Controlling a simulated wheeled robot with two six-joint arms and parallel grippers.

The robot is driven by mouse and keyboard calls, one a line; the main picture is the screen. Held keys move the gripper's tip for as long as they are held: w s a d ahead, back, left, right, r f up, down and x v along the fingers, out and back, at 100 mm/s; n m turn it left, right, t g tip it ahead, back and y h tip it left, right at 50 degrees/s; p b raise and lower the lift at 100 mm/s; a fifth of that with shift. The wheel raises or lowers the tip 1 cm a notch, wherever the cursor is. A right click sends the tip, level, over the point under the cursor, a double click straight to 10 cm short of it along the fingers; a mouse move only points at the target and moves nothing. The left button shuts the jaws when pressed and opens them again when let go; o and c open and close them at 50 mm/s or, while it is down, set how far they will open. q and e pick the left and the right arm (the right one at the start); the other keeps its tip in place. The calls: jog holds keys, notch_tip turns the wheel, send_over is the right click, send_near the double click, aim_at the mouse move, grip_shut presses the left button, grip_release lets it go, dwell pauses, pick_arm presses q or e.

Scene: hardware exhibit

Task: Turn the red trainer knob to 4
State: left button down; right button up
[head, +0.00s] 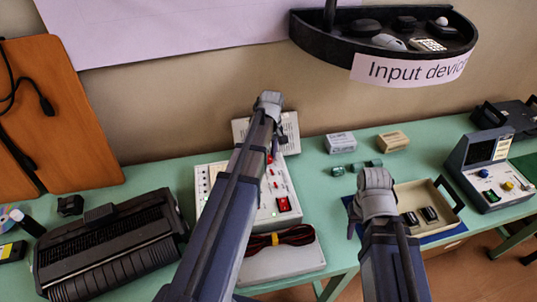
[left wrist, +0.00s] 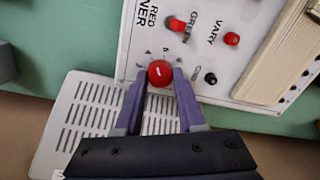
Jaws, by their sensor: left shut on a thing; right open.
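The white trainer panel (head: 277,184) stands on the bench, partly hidden by my left arm. In the left wrist view its face (left wrist: 215,62) carries printed labels and the round red knob (left wrist: 160,72). The knob has a short white mark; small characters are printed around it, too small to read surely. My left gripper (left wrist: 160,80) has its two purple fingers on either side of the knob, shut on it. In the head view the fingers are hidden behind the arm. My right gripper (head: 373,186) is open and empty, in front of the beige tray, apart from the trainer.
Other controls, a red one (left wrist: 176,24) and a black one (left wrist: 210,78), sit near the knob. A slotted pale plate (left wrist: 75,112) lies beside the panel. The beige tray (head: 450,213), an instrument with a screen (head: 480,183) and a black machine (head: 112,245) stand on the bench. A shelf (head: 300,42) hangs above.

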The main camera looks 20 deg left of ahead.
aim_at(269, 156)
pick_arm(q)
jog(key=shift+n, duration=1.1)
jog(key=c, duration=0.5)
grip_release()
notch_tip(269, 156, up, 8)
jog(key=p, duration=0.8)
jog(key=shift+w+f, duration=0.1)
jog(key=shift+w, duration=0.05)
